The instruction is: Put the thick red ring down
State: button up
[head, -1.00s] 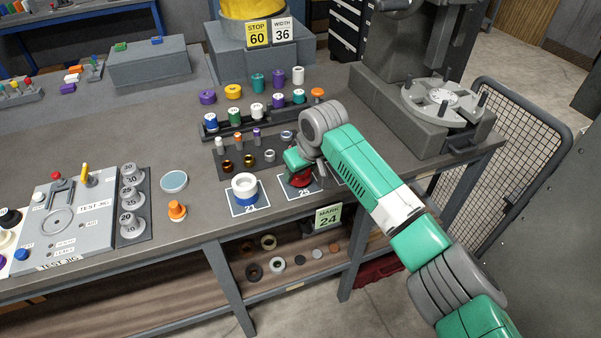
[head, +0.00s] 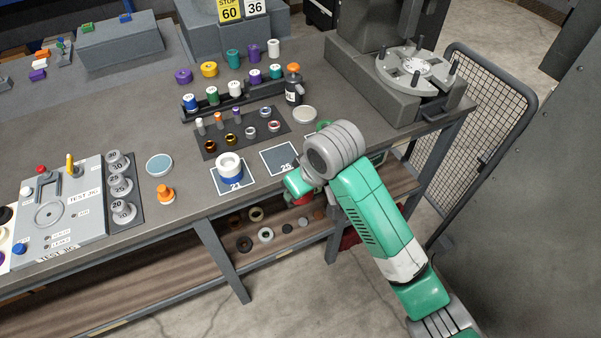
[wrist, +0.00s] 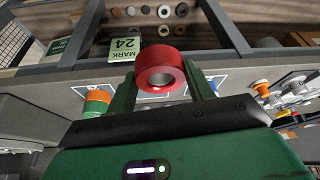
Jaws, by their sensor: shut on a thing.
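The thick red ring (wrist: 158,58) sits between the two green fingers of my gripper (wrist: 161,75) in the wrist view, and the gripper is shut on it. In the head view a bit of the red ring (head: 304,198) shows below my wrist, by the bench's front edge; the arm hides most of the gripper. The pad marked 25 (head: 279,159) is bare. The pad marked 21 (head: 221,188) carries a white ring on a blue one (head: 230,170).
A green and orange stack (wrist: 97,102) stands on a further pad, mostly behind my arm in the head view. Small rings lie on a dark mat (head: 215,152). A wire mesh guard (head: 480,105) stands at the right.

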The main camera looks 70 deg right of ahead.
jog(key=s+d+r+m+g+h+p, duration=0.2)
jog(key=s+d+r+m+p, duration=0.55)
jog(key=p, duration=0.35)
jog(key=shift+m, duration=0.35)
jog(key=shift+w+d+f+b, duration=0.85)
jog(key=shift+w+d, duration=0.65)
jog(key=shift+d, duration=0.9)
jog(key=shift+w+d+f+b, duration=0.6)
jog(key=shift+w+d+f, duration=0.7)
jog(key=shift+d, duration=1.15)
jog(key=shift+w+d+f+b, duration=0.7)
jog(key=shift+w+d, duration=1.05)
jog(key=shift+d, duration=0.65)
jog(key=shift+f, duration=0.45)
jog(key=o, duration=1.1)
jog(key=shift+r, duration=0.15)
